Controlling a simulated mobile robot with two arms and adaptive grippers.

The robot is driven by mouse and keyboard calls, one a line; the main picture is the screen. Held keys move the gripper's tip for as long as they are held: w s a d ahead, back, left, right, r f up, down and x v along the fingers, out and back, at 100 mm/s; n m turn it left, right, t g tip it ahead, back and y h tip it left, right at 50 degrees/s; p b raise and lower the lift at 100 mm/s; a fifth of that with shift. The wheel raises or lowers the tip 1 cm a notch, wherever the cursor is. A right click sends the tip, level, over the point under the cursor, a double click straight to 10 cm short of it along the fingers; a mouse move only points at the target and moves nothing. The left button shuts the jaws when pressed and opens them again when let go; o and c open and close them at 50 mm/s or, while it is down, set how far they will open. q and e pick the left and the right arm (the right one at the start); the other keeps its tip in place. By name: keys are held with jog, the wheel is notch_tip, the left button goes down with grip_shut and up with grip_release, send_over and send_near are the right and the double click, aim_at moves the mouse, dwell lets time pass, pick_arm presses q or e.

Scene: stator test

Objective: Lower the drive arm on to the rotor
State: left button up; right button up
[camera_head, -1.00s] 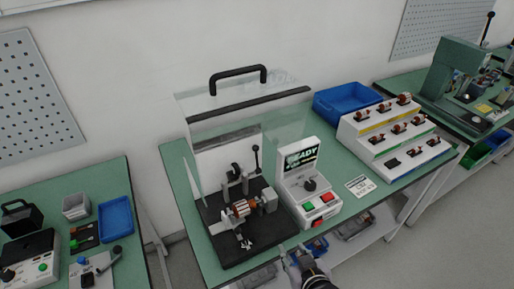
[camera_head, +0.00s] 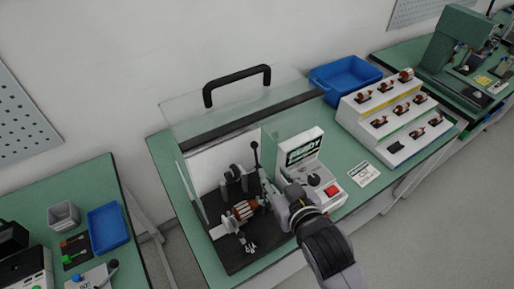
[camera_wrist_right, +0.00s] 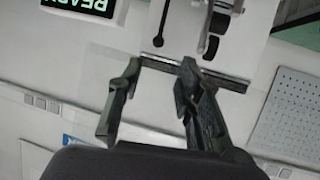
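The test rig stands on a dark base plate (camera_head: 250,262) on the green bench. The rotor (camera_head: 242,210), copper and cylindrical, lies across its supports. The drive arm (camera_head: 233,174) with its black wheels is raised above and behind the rotor, and its lever (camera_head: 255,152) with a black knob points up. The lever (camera_wrist_right: 159,38) and black wheels (camera_wrist_right: 211,45) also show in the right wrist view. My right gripper (camera_head: 267,184) is beside the lever, on its right. In the wrist view my right gripper (camera_wrist_right: 154,82) has its fingers apart with nothing between them. My left gripper is out of view.
The READY control box (camera_head: 313,175) is at the right, partly behind my right arm. A blue bin (camera_head: 345,76) and white stepped rack (camera_head: 397,118) stand farther right.

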aim_at(255, 149)
jog(key=p+x, duration=0.2)
jog(key=x, duration=1.2)
jog(key=shift+w, duration=0.1)
jog(key=shift+f, duration=0.15)
grip_shut()
